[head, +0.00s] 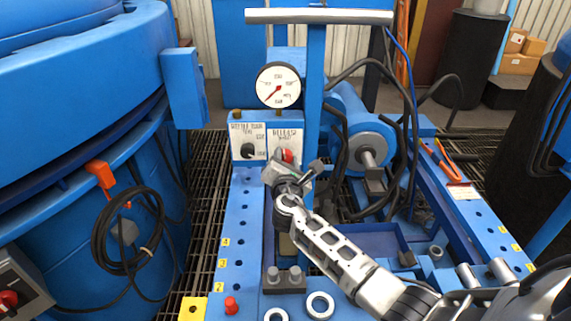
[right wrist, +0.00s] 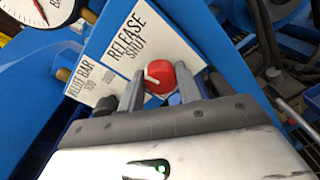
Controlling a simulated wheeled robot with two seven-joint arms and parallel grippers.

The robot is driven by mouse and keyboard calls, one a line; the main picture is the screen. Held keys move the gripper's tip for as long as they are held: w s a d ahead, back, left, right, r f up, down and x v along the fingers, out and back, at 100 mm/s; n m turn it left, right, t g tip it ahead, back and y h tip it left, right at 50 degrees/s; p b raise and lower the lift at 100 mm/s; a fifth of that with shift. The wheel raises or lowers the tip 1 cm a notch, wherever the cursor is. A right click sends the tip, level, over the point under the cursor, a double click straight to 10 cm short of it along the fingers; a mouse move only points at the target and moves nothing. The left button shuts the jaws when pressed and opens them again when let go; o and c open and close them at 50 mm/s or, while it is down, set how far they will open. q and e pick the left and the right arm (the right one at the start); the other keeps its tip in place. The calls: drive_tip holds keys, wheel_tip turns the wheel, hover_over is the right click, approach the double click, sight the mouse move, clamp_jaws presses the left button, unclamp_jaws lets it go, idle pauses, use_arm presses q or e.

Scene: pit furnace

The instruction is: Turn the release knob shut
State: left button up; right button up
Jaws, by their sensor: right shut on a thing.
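The red release knob (head: 288,155) sits on a white plate marked RELEASE (head: 286,133), on the front of a blue panel below the gauge. In the right wrist view the knob (right wrist: 160,77) has a white pointer line toward its left side, and the plate reads RELEASE and SHUT. My right gripper (head: 288,163) is at the panel with one finger on each side of the knob, shut on it. The fingers (right wrist: 160,90) hide part of the knob's rim. My left gripper is not in view.
A black knob (head: 249,151) on another white plate is just left of the release knob. A round pressure gauge (head: 278,85) stands above. A blue post (head: 314,90) rises close on the right, with black hoses and a blue cylinder (head: 355,125) beyond.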

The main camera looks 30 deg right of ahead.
drive_tip(key=shift+f+m+b, duration=0.1)
drive_tip(key=shift+m+b, duration=0.25)
drive_tip(key=shift+m, duration=0.75)
drive_tip(key=o, duration=0.9)
drive_tip(key=shift+o, duration=0.3)
drive_tip(key=shift+s, duration=0.1)
drive_tip(key=p+v, duration=0.1)
drive_tip(key=v, duration=1.4)
drive_tip(key=shift+s+a, duration=0.15)
drive_tip(key=shift+s, duration=0.2)
